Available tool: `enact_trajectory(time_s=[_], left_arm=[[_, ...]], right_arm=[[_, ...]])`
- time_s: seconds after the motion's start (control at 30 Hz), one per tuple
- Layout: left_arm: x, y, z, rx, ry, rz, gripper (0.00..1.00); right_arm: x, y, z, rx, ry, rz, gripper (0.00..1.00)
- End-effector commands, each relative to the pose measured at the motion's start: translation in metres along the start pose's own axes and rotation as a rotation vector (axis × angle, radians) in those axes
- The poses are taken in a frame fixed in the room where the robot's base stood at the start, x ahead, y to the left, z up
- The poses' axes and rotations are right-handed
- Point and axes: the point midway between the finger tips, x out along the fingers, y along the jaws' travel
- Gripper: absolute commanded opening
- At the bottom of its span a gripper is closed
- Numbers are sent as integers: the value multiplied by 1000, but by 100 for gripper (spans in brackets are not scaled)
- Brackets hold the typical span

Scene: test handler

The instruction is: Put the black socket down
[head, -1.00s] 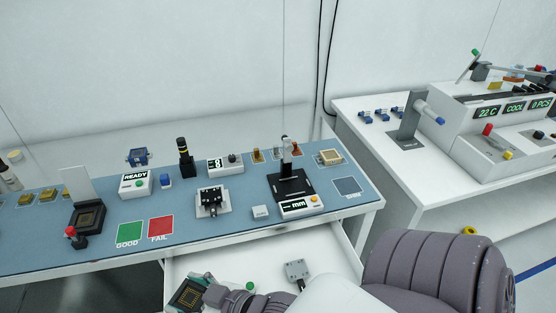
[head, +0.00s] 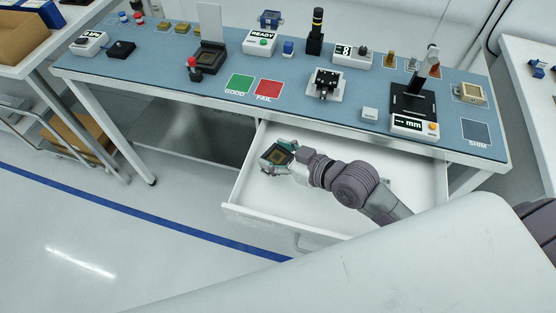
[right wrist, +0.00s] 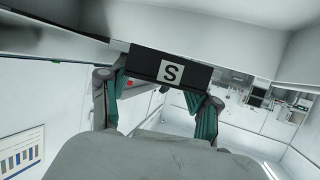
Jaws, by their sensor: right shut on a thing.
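The black socket (head: 277,155) is a square block with a tan centre, held in my right gripper (head: 283,151). In the head view it is over the left part of the open white drawer (head: 410,168); I cannot tell whether it touches the drawer floor. In the right wrist view, the black socket (right wrist: 150,63) shows its dark side with a white "S" label, between the two teal-padded fingers of the right gripper (right wrist: 165,84), which is shut on it. My left gripper is not in view.
The blue-topped bench (head: 165,85) above the drawer carries a socket station (head: 208,60) with a raised lid, a green GOOD pad (head: 239,84), a red FAIL pad (head: 268,91) and a gauge stand (head: 413,103). Free drawer floor lies around my right arm.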

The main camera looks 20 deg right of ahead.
Motion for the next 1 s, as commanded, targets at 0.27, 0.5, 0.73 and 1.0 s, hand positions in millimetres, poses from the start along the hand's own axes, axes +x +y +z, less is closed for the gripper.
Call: enact_trajectory(time_s=[0.27,0.5,0.73,1.0], left_arm=[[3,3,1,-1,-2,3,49],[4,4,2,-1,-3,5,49],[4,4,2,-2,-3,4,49],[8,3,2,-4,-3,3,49]], right_arm=[[13,7,23,3,-2,0,23],[20,7,40,1,2,1,23],[21,7,41,0,1,1,23],[24,7,49,0,0,0,23]])
